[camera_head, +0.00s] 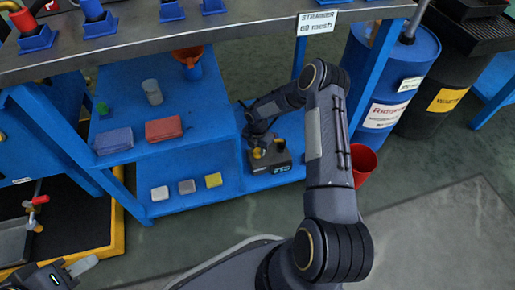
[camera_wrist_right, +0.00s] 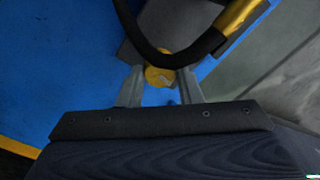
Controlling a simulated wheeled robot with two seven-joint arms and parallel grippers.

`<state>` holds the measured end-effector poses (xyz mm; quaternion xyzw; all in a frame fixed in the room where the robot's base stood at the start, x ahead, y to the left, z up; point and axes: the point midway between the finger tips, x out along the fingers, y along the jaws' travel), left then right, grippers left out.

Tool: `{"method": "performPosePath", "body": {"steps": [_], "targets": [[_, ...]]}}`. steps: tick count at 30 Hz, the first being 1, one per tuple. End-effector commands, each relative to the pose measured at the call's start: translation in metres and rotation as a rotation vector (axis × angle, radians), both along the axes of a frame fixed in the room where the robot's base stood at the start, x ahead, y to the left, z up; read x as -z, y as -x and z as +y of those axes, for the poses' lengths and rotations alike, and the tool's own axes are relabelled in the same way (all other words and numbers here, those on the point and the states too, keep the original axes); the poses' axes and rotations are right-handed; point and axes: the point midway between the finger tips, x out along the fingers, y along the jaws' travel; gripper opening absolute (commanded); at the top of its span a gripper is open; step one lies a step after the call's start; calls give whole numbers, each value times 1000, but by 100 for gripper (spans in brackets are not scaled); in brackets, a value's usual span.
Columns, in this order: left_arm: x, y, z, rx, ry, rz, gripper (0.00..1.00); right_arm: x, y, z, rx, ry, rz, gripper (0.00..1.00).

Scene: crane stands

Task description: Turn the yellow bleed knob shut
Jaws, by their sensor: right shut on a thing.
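The yellow bleed knob (camera_wrist_right: 157,77) sits between the two fingers of my right gripper (camera_wrist_right: 163,86) in the right wrist view. The gripper is shut on it. In the head view the knob (camera_head: 257,153) is a small yellow spot on a dark block-shaped unit (camera_head: 281,165) on the lower blue shelf. My right gripper reaches it from above, and my arm partly hides the spot. My left gripper (camera_head: 80,267) is at the bottom left of the head view, apart from everything, cut by the frame edge; its fingers are not clear enough to judge.
A black hose (camera_wrist_right: 165,55) curves close above the knob in the wrist view. The blue shelves (camera_head: 215,180) hold red and blue packs, a grey cylinder and small blocks. A red bucket (camera_head: 363,163) and blue drum (camera_head: 395,75) stand right. Open floor lies in front.

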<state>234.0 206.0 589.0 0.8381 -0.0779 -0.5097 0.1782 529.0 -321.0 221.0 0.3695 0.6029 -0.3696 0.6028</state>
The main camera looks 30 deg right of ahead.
Motion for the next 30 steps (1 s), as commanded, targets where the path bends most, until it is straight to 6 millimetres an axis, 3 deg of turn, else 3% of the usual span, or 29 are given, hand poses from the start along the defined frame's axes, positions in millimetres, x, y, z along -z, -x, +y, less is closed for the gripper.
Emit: {"method": "performPosePath", "body": {"steps": [12, 28, 29, 30], "targets": [[-1, 0, 0, 0, 0, 0, 36, 0, 0, 0, -183, 1, 0, 9], [-1, 0, 0, 0, 0, 0, 36, 0, 0, 0, -208, 1, 0, 9], [-1, 0, 0, 0, 0, 0, 36, 0, 0, 0, -208, 1, 0, 33], [-1, 0, 0, 0, 0, 0, 36, 0, 0, 0, -207, 1, 0, 38]]}}
